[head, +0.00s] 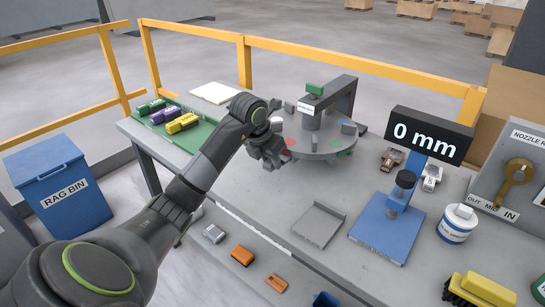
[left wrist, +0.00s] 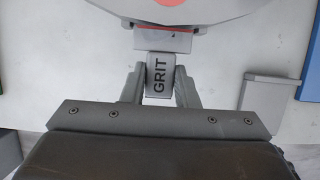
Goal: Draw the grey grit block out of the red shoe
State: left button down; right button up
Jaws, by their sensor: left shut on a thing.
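My left gripper (head: 272,155) is at the left edge of the round grey turntable (head: 318,148). The block's far end meets the near face of a grey holder (left wrist: 170,43) with a red strip, the red shoe, at the turntable's rim. I cannot tell how much of the block sits inside the shoe. A red patch (head: 290,142) shows beside the gripper in the head view; the block is hidden there. My right gripper is not in view.
A grey post and arm (head: 342,97) stand over the turntable. A flat grey tray (head: 318,225) and a blue gauge stand (head: 385,230) with a "0 mm" display (head: 425,135) are to the right. A green tray (head: 195,135) lies left. The bench between is clear.

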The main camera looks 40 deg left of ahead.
pick_arm(q)
jog(key=shift+s, duration=0.6)
jog(key=shift+s, duration=0.1)
jog(key=c, duration=1.1)
grip_release()
jog(key=shift+o, duration=0.2)
jog(key=p+v, duration=0.4)
jog(key=v, duration=1.3)
jog(key=shift+r, duration=0.25)
